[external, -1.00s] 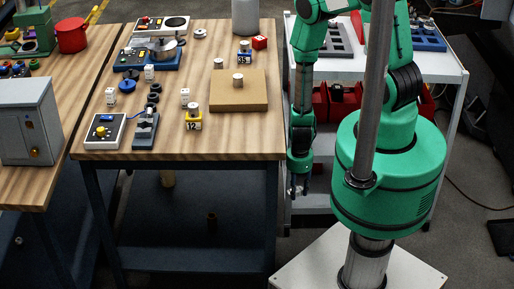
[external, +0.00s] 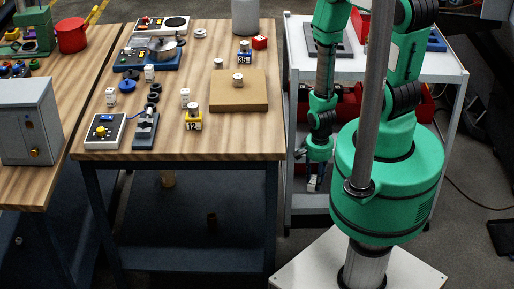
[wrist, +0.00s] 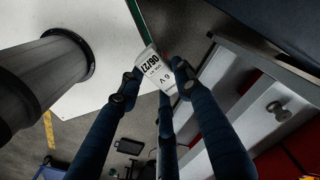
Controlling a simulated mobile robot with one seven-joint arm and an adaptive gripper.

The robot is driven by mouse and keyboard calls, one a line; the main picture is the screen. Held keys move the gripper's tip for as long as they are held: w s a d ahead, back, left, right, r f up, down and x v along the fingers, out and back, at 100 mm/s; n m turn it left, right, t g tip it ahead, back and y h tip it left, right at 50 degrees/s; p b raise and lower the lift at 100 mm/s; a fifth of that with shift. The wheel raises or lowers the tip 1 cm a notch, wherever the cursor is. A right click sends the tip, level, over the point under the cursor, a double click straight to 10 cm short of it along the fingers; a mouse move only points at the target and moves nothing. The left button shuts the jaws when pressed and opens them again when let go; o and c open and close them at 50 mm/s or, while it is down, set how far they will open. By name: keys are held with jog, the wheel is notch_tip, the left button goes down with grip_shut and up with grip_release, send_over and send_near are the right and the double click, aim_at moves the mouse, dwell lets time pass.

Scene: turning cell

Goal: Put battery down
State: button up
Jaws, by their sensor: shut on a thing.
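My gripper (external: 316,183) hangs low beside the right edge of the wooden table, in front of the white cart. In the wrist view my gripper (wrist: 155,82) is shut on a small white battery (wrist: 154,70). In the external view the battery is too small to make out clearly between the fingers. Nothing shows touching it from below in the wrist view.
The wooden table (external: 230,140) carries a wooden block (external: 238,97), a yellow piece marked 12 (external: 194,122) and several small parts. The white cart (external: 440,68) with red bins (external: 347,103) stands behind my arm. The table's front right corner is bare.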

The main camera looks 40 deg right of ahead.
jog(key=w+d+r+n+p, duration=0.2)
jog(key=w+d+r+n, duration=0.35)
jog(key=r, duration=0.85)
jog(key=w+d+r+n+p, duration=0.25)
jog(key=d+r, duration=0.65)
jog(key=r, duration=0.5)
jog(key=w+d+r+n+p, duration=0.1)
jog(key=w+d+r+n, duration=0.55)
jog(key=r, duration=0.85)
jog(key=shift+m, duration=0.35)
jog(key=w+a+f+b, duration=0.1)
jog(key=w+a+f, duration=0.1)
jog(key=w+a, duration=0.6)
jog(key=w+a+f+b, duration=0.1)
jog(key=w+a+f, duration=0.1)
jog(key=w+a, duration=0.7)
jog(key=w+a+f+b, duration=0.1)
jog(key=w+a+f, duration=0.1)
jog(key=w+a, duration=0.6)
jog(key=shift+w+a, duration=0.2)
jog(key=shift+a, duration=0.85)
jog(key=shift+w+a, duration=0.3)
jog(key=shift+a, duration=0.1)
jog(key=shift+r, duration=0.1)
